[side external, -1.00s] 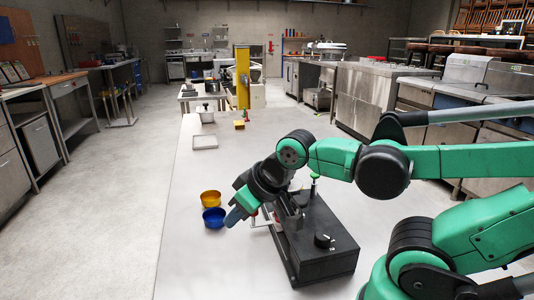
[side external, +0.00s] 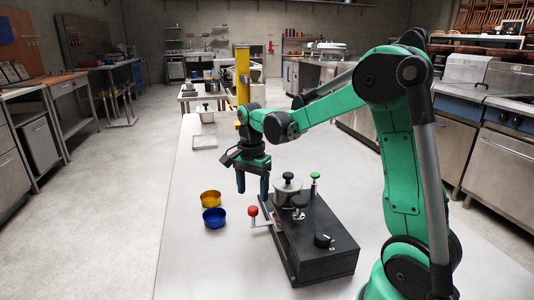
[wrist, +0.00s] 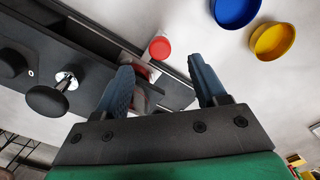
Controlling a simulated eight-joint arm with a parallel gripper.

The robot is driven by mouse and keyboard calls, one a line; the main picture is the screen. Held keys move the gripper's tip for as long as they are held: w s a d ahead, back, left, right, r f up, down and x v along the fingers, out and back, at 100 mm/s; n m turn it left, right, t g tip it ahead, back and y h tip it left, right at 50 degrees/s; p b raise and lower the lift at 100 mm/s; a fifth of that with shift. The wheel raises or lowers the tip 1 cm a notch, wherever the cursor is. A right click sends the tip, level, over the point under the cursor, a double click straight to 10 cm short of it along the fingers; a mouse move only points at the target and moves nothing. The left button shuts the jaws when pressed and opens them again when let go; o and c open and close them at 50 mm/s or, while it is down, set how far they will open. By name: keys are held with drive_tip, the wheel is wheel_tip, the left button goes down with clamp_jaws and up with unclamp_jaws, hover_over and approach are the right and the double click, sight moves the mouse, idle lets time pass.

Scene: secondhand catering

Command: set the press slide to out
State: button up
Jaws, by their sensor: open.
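The press is a black box (side external: 325,250) on the pale table. A lever with a red knob (side external: 253,211) sticks out from its left side; the red knob (wrist: 160,47) also shows in the wrist view. A black knob on a metal stem (side external: 299,203), a green-topped knob (side external: 314,176) and a round black dial (side external: 322,240) are on the box. I cannot tell which part is the slide. My gripper (side external: 252,194) points down, open and empty, just above or behind the red knob. In the wrist view the red knob lies beyond and between my fingertips (wrist: 160,64).
A lidded metal pot (side external: 287,190) stands at the box's far end. A yellow bowl (side external: 210,198) and a blue bowl (side external: 214,217) stand to the left. A yellow post (side external: 242,75) and another pot (side external: 206,115) stand farther back. The table's front left is clear.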

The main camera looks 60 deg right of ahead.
sight(253, 208)
drive_tip(key=shift+f, duration=2.3)
clamp_jaws()
